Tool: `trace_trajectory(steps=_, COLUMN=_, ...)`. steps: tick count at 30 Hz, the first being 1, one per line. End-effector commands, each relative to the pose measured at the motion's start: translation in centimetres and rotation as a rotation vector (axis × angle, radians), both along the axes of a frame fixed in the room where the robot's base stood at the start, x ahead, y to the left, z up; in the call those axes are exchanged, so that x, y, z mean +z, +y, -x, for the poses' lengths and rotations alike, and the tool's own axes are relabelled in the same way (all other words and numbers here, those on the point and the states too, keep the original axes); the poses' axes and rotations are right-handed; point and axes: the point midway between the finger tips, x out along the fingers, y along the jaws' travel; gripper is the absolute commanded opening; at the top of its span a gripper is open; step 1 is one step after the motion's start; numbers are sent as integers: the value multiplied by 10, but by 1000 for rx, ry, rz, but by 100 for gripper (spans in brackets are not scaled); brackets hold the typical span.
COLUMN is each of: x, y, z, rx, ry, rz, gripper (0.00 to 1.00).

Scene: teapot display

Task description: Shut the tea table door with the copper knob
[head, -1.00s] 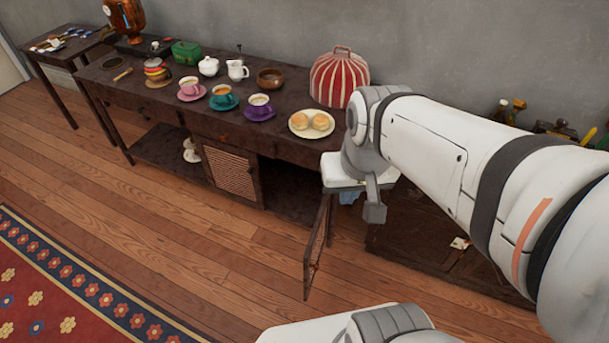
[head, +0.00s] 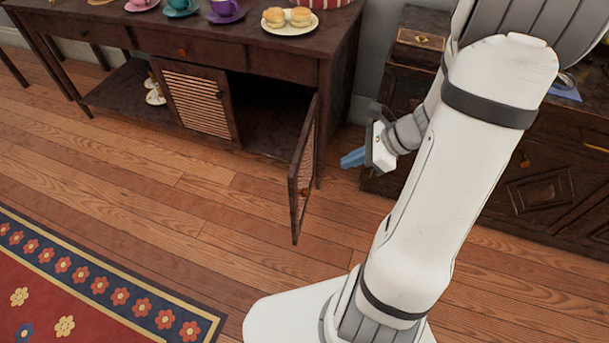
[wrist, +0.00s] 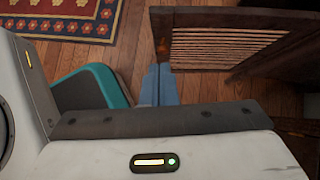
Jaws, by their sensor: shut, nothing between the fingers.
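The tea table (head: 270,66) has a slatted door (head: 307,150) standing wide open, swung out from near its right front leg. A small copper-coloured knob (head: 304,191) shows low on this door, near its free edge. My gripper (head: 352,158) is shut and empty, its blue fingers pointing left toward the door from its right side. In the head view a gap shows between fingertips and door. In the wrist view the fingers (wrist: 158,84) appear beside the end of the slatted door (wrist: 225,42); I cannot tell whether they touch.
A second slatted door (head: 200,103) is shut, left of the dark open compartment. Cups and a plate of buns (head: 290,25) stand on the tabletop. A dark carved cabinet (head: 545,190) stands to the right. A patterned rug (head: 70,290) lies front left; floor before the door is clear.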

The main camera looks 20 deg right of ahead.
Motion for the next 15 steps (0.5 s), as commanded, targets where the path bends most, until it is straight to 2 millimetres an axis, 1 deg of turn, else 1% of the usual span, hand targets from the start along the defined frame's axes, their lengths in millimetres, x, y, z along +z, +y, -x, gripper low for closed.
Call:
trace_trajectory(steps=1, x=-12, y=-4, z=-1, rx=-32, ry=9, rz=-17, gripper=0)
trace_trajectory(steps=4, x=-18, y=-6, z=-3, rx=-64, ry=19, rz=-34, gripper=0)
trace_trajectory(steps=7, x=-24, y=-1, z=-6, rx=-69, ry=21, rz=-37, gripper=0)
trace_trajectory(steps=11, x=-41, y=13, z=-13, rx=-64, ry=22, rz=-37, gripper=0)
trace_trajectory(steps=15, x=-64, y=32, z=-23, rx=-63, ry=22, rz=-36, gripper=0)
